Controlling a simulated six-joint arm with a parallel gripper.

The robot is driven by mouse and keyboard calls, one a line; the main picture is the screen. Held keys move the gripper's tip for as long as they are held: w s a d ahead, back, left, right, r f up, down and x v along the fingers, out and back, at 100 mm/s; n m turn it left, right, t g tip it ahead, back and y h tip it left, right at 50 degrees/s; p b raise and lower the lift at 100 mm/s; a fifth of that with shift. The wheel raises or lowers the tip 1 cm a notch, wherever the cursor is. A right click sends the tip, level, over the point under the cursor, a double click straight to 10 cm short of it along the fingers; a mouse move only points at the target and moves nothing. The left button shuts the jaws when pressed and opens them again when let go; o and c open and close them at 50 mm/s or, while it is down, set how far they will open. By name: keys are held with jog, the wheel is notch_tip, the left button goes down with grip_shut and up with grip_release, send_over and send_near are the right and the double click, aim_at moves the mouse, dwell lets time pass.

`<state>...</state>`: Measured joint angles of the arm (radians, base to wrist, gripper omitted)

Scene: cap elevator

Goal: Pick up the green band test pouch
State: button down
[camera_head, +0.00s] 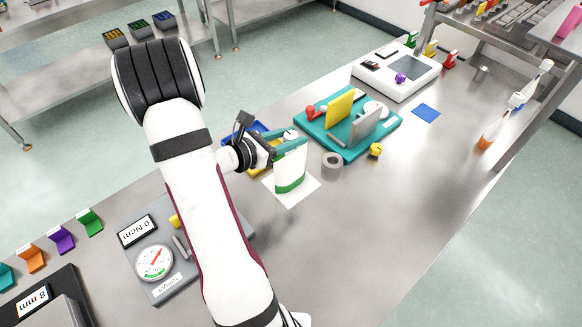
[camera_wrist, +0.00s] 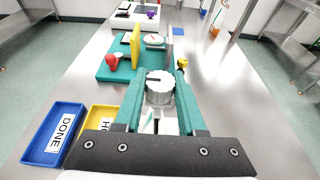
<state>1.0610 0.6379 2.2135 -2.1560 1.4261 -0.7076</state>
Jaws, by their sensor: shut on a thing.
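The green band test pouch (camera_head: 291,170) is white with a green band near its bottom edge. It hangs upright below the teal fingers of my gripper (camera_head: 292,146), which is shut on its top. Its lower edge is at a white square sheet (camera_head: 308,190) on the bench; I cannot tell whether it touches. In the wrist view, my gripper (camera_wrist: 160,95) shows its two teal fingers with a silvery round thing between or just beyond them. Most of the pouch is hidden there.
A teal fixture (camera_head: 345,140) with yellow and grey plates stands beyond my gripper. A grey ring (camera_head: 332,160) sits right of the pouch. Blue (camera_wrist: 50,135) and yellow (camera_wrist: 95,122) trays lie at left in the wrist view. A torque gauge (camera_head: 155,262) stands at lower left.

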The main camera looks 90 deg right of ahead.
jog(key=r, duration=0.4)
jog(key=shift+s+a+r, duration=0.15)
jog(key=shift+s+r, duration=0.15)
jog(key=s+a+r, duration=0.5)
jog(key=s+r, duration=0.1)
jog(key=s, duration=0.3)
jog(key=shift+s+a+r, duration=0.2)
jog(key=shift+a, duration=0.15)
